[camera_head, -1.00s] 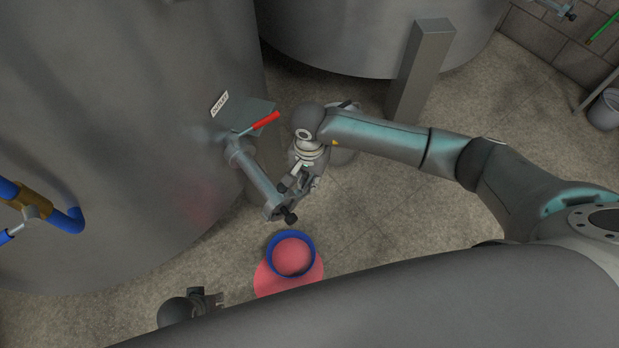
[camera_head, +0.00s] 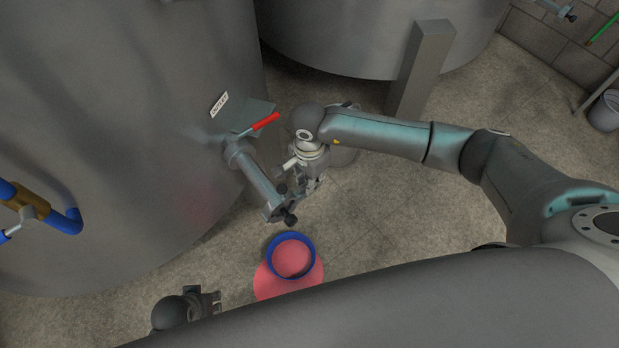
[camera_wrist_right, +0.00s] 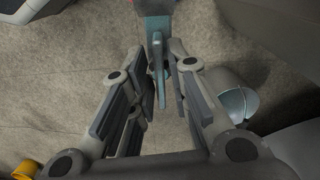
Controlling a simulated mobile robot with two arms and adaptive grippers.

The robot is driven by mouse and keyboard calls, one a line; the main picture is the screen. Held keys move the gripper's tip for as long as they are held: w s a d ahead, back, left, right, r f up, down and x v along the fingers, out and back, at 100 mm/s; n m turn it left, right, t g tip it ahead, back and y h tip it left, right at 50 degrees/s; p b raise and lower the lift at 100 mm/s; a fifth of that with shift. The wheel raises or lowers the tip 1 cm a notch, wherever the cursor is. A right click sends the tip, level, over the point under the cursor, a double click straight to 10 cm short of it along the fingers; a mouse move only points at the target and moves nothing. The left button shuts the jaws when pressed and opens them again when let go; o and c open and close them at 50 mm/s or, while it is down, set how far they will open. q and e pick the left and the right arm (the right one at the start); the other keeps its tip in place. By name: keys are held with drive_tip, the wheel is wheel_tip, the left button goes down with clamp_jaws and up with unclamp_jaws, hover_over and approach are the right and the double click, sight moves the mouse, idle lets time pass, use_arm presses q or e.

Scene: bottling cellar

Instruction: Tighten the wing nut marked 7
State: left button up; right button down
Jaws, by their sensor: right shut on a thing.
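An outlet pipe (camera_head: 258,182) sticks out from the big steel tank, with a red lever (camera_head: 265,122) near its root. My right gripper (camera_head: 296,200) is at the pipe's free end, beside a small dark piece (camera_head: 290,219). In the right wrist view the gripper (camera_wrist_right: 167,58) has its fingertips close on either side of a thin grey-blue piece (camera_wrist_right: 160,72), seemingly the wing nut; its grip partly hides it. No number 7 is legible. My left gripper (camera_head: 208,302) is low at the left, apart from the pipe; its jaw gap is unclear.
A blue-rimmed pink vessel (camera_head: 291,280) stands on the floor below the pipe end. A square steel post (camera_head: 421,70) and a second tank (camera_head: 370,35) are behind. Open floor (camera_head: 390,215) lies to the right.

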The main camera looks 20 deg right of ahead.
drive_tip(key=c, duration=1.3)
unclamp_jaws()
wheel_tip(320, 180, up, 12)
